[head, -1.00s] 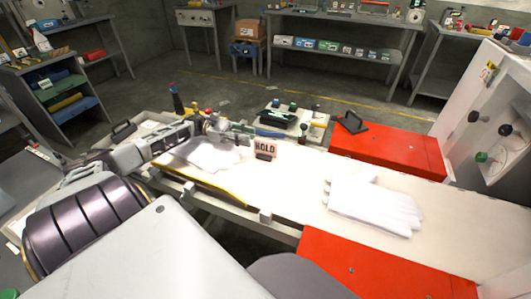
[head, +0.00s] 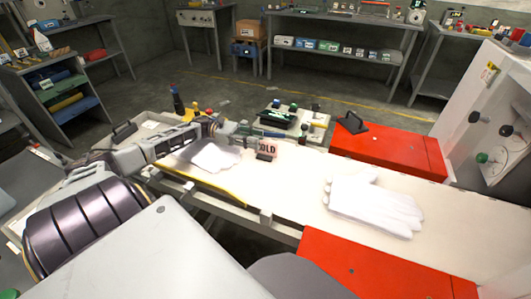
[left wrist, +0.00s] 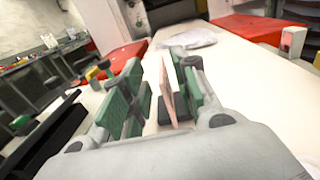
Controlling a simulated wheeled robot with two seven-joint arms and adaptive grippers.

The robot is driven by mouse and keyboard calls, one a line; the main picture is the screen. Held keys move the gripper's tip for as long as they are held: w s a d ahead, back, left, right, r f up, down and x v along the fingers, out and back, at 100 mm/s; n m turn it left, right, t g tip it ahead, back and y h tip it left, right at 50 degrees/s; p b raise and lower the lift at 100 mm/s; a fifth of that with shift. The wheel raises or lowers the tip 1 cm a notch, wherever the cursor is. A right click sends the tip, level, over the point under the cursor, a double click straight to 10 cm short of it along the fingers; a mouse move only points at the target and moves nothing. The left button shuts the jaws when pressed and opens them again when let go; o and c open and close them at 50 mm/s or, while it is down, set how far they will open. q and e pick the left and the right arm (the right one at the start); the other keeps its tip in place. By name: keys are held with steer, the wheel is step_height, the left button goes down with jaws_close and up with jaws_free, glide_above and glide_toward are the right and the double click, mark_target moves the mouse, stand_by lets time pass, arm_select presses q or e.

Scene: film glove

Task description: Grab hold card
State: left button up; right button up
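The hold card (head: 267,147), a small pale sign with dark letters in a dark base, stands upright on the white bench top (head: 290,185). Its first letter is covered in the head view. My left gripper (head: 252,133) is at the card's left and upper side. In the left wrist view the card (left wrist: 166,95) shows nearly edge-on between the green finger pads of my left gripper (left wrist: 160,88). The pads are apart, with a gap visible on the left side of the card; contact on the right side is unclear. My right gripper is in neither view.
White gloves (head: 373,207) lie to the right on the bench. A pale sheet-like item (head: 212,157) lies under my left arm. A tray with coloured knobs (head: 290,120) stands behind the card, near red cabinets (head: 388,152). The bench between card and gloves is clear.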

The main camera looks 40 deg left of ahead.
mark_target(266, 142)
arm_select(q)
steer(key=shift+x, duration=2.25)
steer(key=shift+f, duration=0.1)
jaws_close()
